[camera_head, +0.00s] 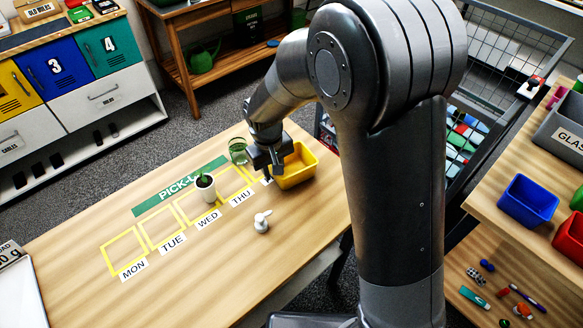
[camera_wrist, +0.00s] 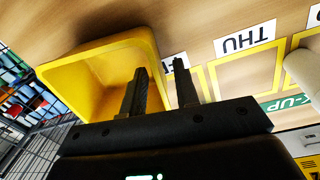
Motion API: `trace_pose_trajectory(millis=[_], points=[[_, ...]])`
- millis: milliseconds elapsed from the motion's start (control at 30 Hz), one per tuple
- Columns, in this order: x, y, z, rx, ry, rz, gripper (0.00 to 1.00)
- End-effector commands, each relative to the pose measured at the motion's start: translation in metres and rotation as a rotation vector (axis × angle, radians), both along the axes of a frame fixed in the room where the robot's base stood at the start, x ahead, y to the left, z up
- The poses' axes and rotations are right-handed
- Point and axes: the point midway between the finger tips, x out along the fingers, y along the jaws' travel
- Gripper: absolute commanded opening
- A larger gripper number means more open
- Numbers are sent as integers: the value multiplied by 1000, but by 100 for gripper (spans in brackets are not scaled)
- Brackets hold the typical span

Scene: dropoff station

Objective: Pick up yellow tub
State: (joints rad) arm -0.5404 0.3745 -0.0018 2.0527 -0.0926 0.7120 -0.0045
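The yellow tub (camera_head: 298,172) stands upright and empty at the right end of the wooden table, beside the row of day squares. In the wrist view the tub (camera_wrist: 88,78) fills the upper left, with its open inside showing. My gripper (camera_wrist: 161,68) is at the tub's near wall, one finger over the tub's inside and the other outside the wall. The fingers are apart, with the wall between them and a gap showing. In the head view my gripper (camera_head: 274,170) is at the tub's left side; its fingertips are mostly hidden there.
A green glass (camera_head: 238,151) stands close to my gripper's left. A small white figure (camera_head: 262,222) stands in front. Another table (camera_head: 480,200) with blue and red bins is at right.

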Motion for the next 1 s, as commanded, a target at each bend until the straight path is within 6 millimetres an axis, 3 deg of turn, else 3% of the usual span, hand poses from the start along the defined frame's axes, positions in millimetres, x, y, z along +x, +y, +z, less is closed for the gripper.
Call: trace_pose_trajectory(millis=[133, 1000], points=[[0, -1, -9, 0, 0, 0, 28], [0, -1, -14, 0, 0, -1, 28]])
